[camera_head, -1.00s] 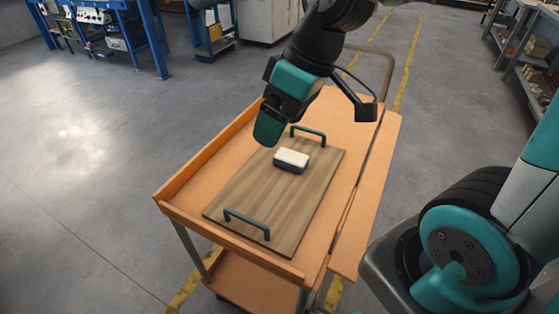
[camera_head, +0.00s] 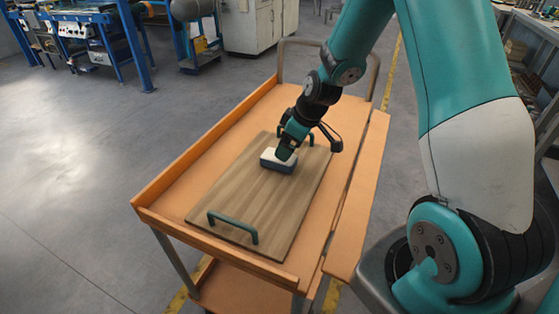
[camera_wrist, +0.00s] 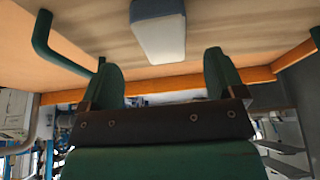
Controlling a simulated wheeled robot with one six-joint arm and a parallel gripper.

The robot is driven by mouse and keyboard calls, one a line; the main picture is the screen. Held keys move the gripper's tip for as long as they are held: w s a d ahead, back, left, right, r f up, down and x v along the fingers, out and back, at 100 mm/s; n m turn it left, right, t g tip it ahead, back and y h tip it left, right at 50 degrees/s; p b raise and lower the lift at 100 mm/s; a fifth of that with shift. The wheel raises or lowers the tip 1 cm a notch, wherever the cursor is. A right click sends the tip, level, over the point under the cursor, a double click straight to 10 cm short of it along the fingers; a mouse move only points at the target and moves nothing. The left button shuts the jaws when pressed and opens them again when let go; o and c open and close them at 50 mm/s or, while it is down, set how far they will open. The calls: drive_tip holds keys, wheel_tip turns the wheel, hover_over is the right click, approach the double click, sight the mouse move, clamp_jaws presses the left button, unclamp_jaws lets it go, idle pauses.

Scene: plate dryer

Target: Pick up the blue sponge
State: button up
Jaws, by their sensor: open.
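The sponge (camera_head: 277,166) has a white top and a blue-grey lower part. It lies on a wooden tray (camera_head: 235,195) with two green handles. In the wrist view the sponge (camera_wrist: 159,35) shows at the top middle, beyond the fingertips and in line with the gap between them. My gripper (camera_head: 286,153) is low over the sponge and partly covers it in the head view. In the wrist view my gripper (camera_wrist: 166,70) has its two green fingers wide apart with nothing between them. I cannot tell whether a finger touches the sponge.
The tray rests on an orange cart (camera_head: 170,190) with raised edges. One tray handle (camera_head: 233,227) is at the near end; the far handle (camera_head: 310,137) is close to my gripper. The near half of the tray is bare. Blue workbenches stand behind on open floor.

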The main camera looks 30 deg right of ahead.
drive_tip(key=x, duration=0.6)
drive_tip(key=shift+s, duration=0.2)
drive_tip(key=c, duration=1)
